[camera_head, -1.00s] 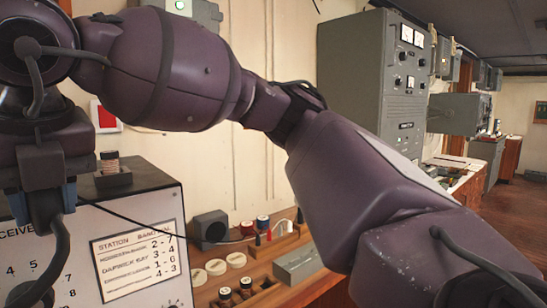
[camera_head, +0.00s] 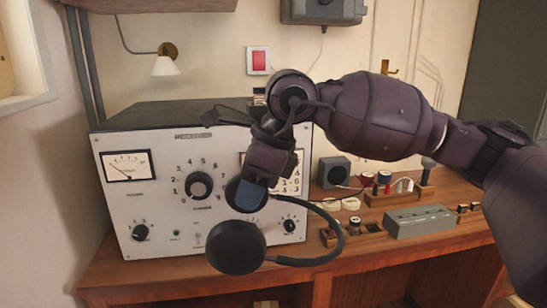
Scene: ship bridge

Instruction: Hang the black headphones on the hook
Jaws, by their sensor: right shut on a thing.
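My right gripper (camera_head: 262,188) reaches in from the right and is shut on the black headphones (camera_head: 235,248). The headphones hang below it in front of the grey-white receiver. One round ear cup faces me, the other is up by the fingers, and the curved headband extends to the right. A small brass hook (camera_head: 387,68) is on the cream wall panel at the back right, above and behind my right forearm. The headphones are apart from it. My left gripper is not in view.
The receiver (camera_head: 160,215) stands on the wooden desk (camera_head: 150,280). A wall lamp (camera_head: 166,65), a red switch (camera_head: 259,61) and a grey wall box (camera_head: 322,10) are above. A speaker (camera_head: 333,172) and a grey box (camera_head: 420,221) sit at right.

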